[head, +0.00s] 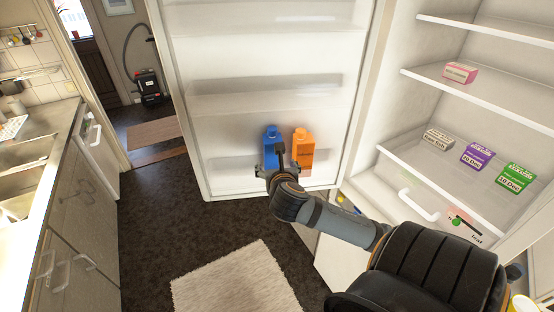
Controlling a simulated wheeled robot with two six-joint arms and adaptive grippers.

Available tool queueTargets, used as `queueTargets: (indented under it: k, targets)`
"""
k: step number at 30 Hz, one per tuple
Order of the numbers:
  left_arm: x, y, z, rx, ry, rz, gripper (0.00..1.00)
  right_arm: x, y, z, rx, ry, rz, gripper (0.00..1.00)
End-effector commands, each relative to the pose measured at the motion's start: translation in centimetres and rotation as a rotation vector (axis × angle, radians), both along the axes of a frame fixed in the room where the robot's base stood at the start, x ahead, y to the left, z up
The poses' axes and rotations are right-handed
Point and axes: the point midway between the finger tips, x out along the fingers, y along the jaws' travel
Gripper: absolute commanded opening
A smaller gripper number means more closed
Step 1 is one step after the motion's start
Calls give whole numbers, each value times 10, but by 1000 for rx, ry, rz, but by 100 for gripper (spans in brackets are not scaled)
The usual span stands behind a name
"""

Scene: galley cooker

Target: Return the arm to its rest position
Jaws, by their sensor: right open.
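My right arm comes in from the lower right and reaches across to the open fridge door (265,55). Its gripper (276,165) is open, in front of the lower door shelf. A blue bottle (271,132) stands on that shelf directly behind the gripper, which hides its lower part. An orange bottle (304,145) stands just to its right. I cannot tell whether the gripper touches the blue bottle. My left gripper is not in view.
The fridge shelves on the right hold a pink box (460,73), a beige box (438,139), a purple box (477,155) and a green box (516,178). A kitchen counter (62,140) runs along the left. A light rug (236,281) lies on the otherwise clear dark floor.

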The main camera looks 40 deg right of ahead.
Motion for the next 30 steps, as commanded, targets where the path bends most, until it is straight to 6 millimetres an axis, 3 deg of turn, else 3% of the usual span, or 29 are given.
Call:
queueTargets:
  k: [6,23,26,30]
  targets:
    - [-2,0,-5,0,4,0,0,-15,11,8,-1,1,0,81]
    - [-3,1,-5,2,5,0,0,-16,11,7,13,-3,-6,81]
    - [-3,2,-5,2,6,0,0,-24,16,-11,158,-33,-74,81]
    - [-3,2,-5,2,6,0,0,-55,38,-66,653,-147,-371,81]
